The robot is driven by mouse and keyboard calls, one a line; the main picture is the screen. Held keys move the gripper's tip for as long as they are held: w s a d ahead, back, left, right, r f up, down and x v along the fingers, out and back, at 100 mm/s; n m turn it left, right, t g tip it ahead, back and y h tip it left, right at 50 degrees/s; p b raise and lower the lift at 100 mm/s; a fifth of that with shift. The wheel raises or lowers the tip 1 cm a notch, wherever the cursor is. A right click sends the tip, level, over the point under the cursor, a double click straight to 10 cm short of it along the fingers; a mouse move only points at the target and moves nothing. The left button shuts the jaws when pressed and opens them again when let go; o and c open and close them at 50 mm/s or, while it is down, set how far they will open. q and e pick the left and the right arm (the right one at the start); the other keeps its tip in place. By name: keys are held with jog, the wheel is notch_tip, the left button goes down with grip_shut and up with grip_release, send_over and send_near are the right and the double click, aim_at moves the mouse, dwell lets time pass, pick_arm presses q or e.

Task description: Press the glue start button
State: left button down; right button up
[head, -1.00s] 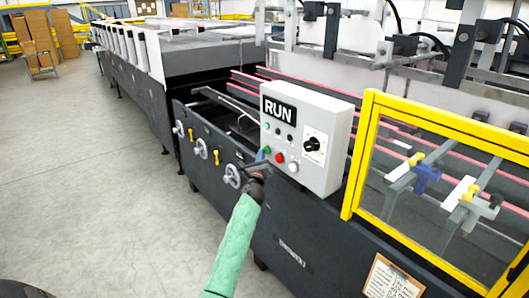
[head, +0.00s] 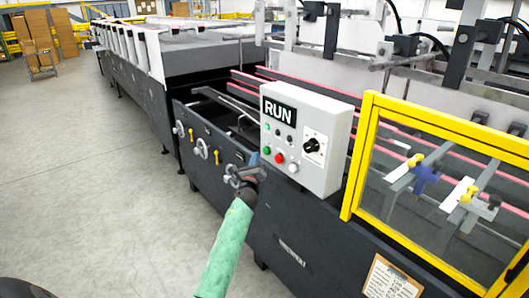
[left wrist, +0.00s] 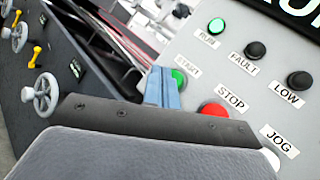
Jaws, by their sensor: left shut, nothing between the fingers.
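A grey control box (head: 328,125) with a RUN sign stands on the machine's side. Its green START button (head: 267,150) sits left of the red STOP button (head: 279,158). In the left wrist view the START button (left wrist: 180,77) is partly hidden behind my blue fingertips, and a RUN lamp (left wrist: 216,26) glows green. My left gripper (head: 254,158) is shut and empty, just left of the START button in the head view. Its fingers (left wrist: 163,87) point toward the panel; a small gap seems to show in the head view. My right gripper is not in view.
A white JOG button (head: 293,168) and a black knob (head: 312,145) are on the same box. Handwheels (head: 202,147) line the machine's dark side to the left. A yellow guard frame (head: 362,150) stands to the right. The floor (head: 90,190) at left is clear.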

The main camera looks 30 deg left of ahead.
pick_arm(q)
jog(key=s, duration=0.1)
jog(key=s+a, duration=0.1)
jog(key=s, duration=0.1)
jog(key=shift+s+a+p, duration=0.15)
jog(key=shift+s+p, duration=0.05)
jog(key=shift+p, duration=0.15)
dwell(0.7)
